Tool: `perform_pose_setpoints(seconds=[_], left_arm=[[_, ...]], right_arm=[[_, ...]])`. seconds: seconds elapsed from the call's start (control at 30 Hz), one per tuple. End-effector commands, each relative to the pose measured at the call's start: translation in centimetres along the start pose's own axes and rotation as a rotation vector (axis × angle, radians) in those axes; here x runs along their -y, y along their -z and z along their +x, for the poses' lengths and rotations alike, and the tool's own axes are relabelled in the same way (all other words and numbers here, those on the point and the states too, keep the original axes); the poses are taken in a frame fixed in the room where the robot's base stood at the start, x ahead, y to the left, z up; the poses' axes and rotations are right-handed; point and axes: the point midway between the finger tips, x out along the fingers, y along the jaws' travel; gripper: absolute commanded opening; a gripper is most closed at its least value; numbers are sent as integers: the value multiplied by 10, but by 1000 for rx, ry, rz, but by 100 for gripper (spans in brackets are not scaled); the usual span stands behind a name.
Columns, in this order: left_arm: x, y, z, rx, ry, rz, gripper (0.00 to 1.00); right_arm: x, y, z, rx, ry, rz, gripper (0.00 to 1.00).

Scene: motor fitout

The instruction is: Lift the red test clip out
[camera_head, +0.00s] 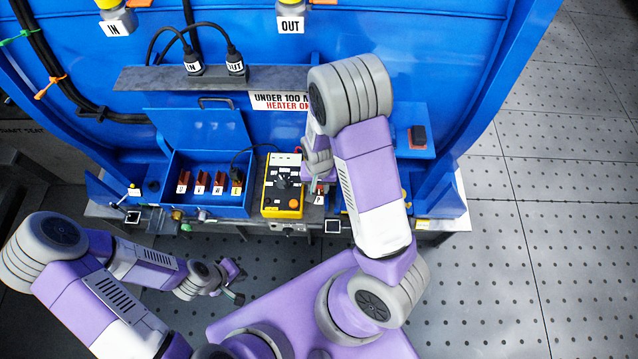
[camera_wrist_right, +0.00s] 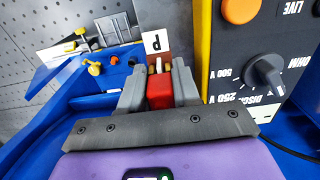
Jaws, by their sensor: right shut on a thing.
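The red test clip (camera_wrist_right: 159,92) sits between the fingers of my right gripper (camera_wrist_right: 158,90) in the right wrist view. The gripper is shut on it, and pale pins show just beyond its top. A brown-red strip with a white label marked P (camera_wrist_right: 153,42) is right behind the clip. In the head view my right gripper (camera_head: 318,184) is just right of the yellow meter (camera_head: 269,188), and my own wrist hides most of the clip. My left gripper (camera_head: 234,283) is low in front of the bench, empty, its fingers apart.
A blue box (camera_head: 212,211) with several brown-red labelled pieces stands left of the meter, its lid raised. A black lead runs from the box to the meter. Blue walls of the housing rise behind. The perforated floor (camera_head: 540,200) at right is clear.

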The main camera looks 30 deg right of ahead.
Motion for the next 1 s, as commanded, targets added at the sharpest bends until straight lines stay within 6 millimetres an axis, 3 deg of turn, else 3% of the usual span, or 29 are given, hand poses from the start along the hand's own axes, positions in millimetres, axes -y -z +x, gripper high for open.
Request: perform_pose_setpoints(seconds=[0.27, 0.7, 1.0], left_arm=[[-3, 0, -8, 0, 0, 0, 0], [-14, -2, -38, 0, 0, 0, 0], [-18, -2, -49, 0, 0, 0, 0]], right_arm=[[1, 0, -30, -3, 3, -1, 1], [1, 0, -136, -4, 5, -2, 1], [1, 0, -176, -1, 2, 0, 1]])
